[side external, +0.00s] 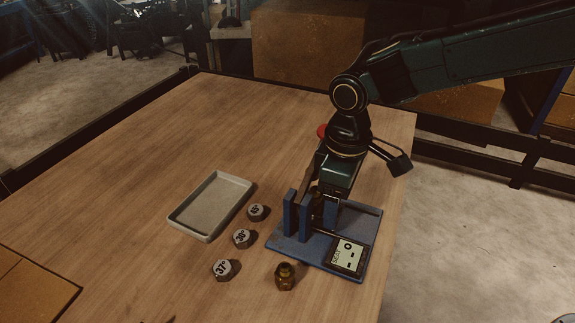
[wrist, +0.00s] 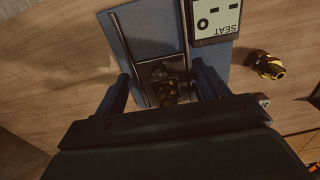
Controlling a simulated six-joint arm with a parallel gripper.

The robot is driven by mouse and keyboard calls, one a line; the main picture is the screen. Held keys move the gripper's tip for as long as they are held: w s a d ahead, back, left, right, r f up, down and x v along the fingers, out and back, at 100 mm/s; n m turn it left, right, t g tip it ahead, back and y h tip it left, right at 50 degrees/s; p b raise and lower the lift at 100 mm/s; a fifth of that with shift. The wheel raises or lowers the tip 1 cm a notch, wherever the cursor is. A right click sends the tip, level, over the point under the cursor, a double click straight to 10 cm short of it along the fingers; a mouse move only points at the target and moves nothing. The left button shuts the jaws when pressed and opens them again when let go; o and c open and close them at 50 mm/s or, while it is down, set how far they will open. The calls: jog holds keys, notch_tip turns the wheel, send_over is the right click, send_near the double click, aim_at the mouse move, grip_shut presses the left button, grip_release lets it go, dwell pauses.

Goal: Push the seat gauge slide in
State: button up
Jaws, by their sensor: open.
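The seat gauge has a blue base plate (side external: 357,215) near the table's right edge; the plate also shows in the wrist view (wrist: 150,35). Its display (side external: 347,254) reads SEAT with a 0 and dashes. In the wrist view two dark rails run along the plate, with a grey slide block (wrist: 152,70) between them. A brass-coloured part (wrist: 167,90) sits at the block, partly shadowed. My gripper (wrist: 162,78) is open, low over the gauge, straddling the slide. Contact cannot be told. In the side view my gripper (side external: 318,208) is hard to separate from the blue uprights.
A loose brass fitting (side external: 286,277) stands in front of the gauge. Several hex pieces, marked 37° (side external: 222,269), 30° (side external: 242,237) and 45° (side external: 257,212), lie left of it. A shallow grey tray (side external: 180,218) lies beyond them. The far left table is clear.

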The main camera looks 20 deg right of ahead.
jog(key=shift+r, duration=4.1)
jog(key=shift+r, duration=0.1)
